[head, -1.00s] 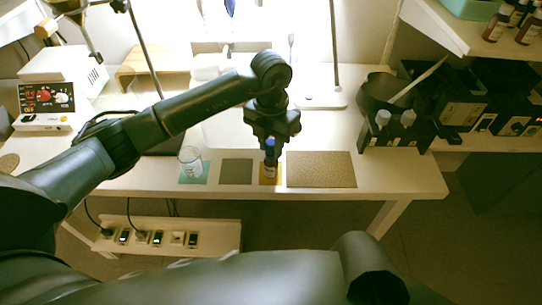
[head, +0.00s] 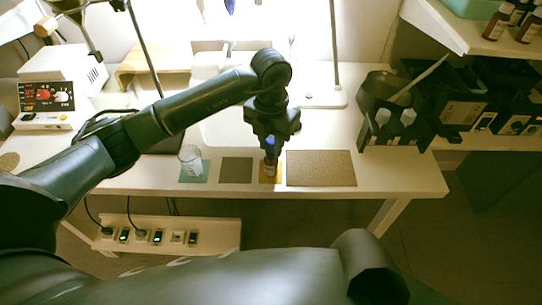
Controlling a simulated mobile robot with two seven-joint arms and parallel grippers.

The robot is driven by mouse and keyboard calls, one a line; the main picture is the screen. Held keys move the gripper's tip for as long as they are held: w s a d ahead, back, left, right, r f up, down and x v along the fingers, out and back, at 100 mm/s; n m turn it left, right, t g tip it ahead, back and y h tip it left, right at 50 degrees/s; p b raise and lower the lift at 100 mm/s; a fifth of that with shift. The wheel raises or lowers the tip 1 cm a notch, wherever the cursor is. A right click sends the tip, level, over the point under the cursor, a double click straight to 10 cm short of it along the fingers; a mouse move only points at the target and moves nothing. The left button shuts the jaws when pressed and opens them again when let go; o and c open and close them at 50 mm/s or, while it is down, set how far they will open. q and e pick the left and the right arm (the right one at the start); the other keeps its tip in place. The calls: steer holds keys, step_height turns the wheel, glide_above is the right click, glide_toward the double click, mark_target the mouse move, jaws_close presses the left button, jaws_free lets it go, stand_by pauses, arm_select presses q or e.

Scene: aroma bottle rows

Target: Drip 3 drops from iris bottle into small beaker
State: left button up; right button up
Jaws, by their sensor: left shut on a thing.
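My left gripper (head: 270,150) points down over the small yellow mat (head: 270,181) near the front of the table. It is shut on a small brown bottle (head: 270,171) with a blue top and a pale label. The label is too small to read, so I cannot tell if it is the iris bottle. The bottle is upright on or just above the yellow mat. A small clear beaker (head: 191,158) with white markings stands on the green mat (head: 195,178) to the left. My right gripper is not in view.
A grey-green mat (head: 236,171) lies bare between beaker and bottle. A tan speckled mat (head: 320,168) lies empty to the right. A black rack (head: 395,133) with white-capped bottles stands further right. A stand rod (head: 335,50) rises behind the arm. The table's front edge is close.

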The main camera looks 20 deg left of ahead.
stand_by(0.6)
arm_select(q)
step_height(320, 180, up, 9)
steer(key=p, duration=0.6)
steer(key=shift+f, duration=0.1)
